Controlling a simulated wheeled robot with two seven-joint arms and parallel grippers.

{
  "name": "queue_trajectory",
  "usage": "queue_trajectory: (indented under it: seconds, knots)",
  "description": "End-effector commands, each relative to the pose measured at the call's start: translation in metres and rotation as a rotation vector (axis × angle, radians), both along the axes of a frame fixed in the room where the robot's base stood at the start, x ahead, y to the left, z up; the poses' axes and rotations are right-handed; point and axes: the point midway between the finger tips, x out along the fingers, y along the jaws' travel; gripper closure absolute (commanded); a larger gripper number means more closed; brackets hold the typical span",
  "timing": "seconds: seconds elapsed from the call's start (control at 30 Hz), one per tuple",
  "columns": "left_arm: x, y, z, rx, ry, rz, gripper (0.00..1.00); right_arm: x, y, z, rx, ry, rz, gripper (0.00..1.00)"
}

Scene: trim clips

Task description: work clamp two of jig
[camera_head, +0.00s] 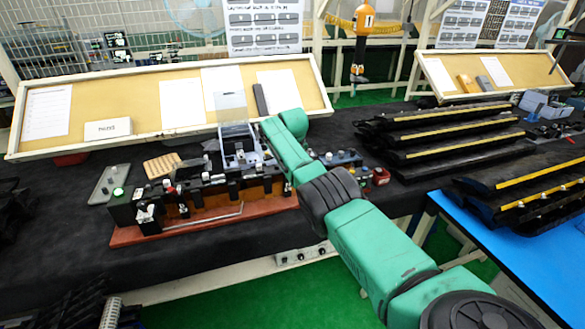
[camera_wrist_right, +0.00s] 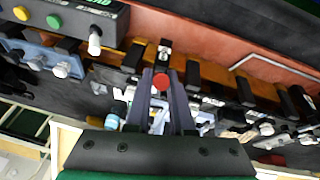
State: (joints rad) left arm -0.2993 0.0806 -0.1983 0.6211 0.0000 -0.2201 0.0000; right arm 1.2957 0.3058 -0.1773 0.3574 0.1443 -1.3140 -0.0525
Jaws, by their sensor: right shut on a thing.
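The jig is a long black and brown fixture (camera_head: 215,195) on a red-brown base (camera_head: 150,233), lying on the dark table in the head view. Several clamps with black parts and silver or red tips stand along it. In the right wrist view the jig's orange-brown bar (camera_wrist_right: 208,70) runs across behind my fingers. My right gripper (camera_wrist_right: 160,84) is shut on a red clamp knob (camera_wrist_right: 160,81) at its fingertips, near the middle of the jig. My arm hides these fingers in the head view. Which numbered clamp this is I cannot tell. My left gripper is not in view.
A button box (camera_wrist_right: 70,14) sits at one end of the jig. Stacked black trim strips (camera_head: 450,140) lie to the right. The table in front is clear.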

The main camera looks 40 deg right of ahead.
Motion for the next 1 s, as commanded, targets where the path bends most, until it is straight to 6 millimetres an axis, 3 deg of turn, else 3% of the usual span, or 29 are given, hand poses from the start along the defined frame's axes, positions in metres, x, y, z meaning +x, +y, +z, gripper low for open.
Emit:
queue_trajectory:
  seconds: [0.13, 0.17, 0.23, 0.67, 0.9, 1.0]
  knots:
    - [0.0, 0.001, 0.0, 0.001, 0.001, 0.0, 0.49, -0.002, 0.0, -0.004, 0.004, 0.009, -0.001, 1.0]
    - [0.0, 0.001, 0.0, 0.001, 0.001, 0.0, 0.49, -0.002, 0.0, -0.004, 0.004, 0.009, -0.001, 0.75]
    - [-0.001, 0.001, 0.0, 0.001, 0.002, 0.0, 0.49, -0.002, 0.0, -0.004, 0.004, 0.009, -0.001, 0.49]
    - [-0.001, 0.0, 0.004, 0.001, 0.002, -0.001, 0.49, -0.001, 0.003, 0.004, 0.002, 0.003, 0.004, 0.49]
    - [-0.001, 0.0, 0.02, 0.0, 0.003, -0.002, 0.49, -0.01, 0.005, 0.03, 0.003, 0.002, -0.001, 0.49]
    - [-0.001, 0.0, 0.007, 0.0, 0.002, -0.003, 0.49, -0.016, 0.009, 0.046, 0.002, -0.002, 0.001, 0.49]
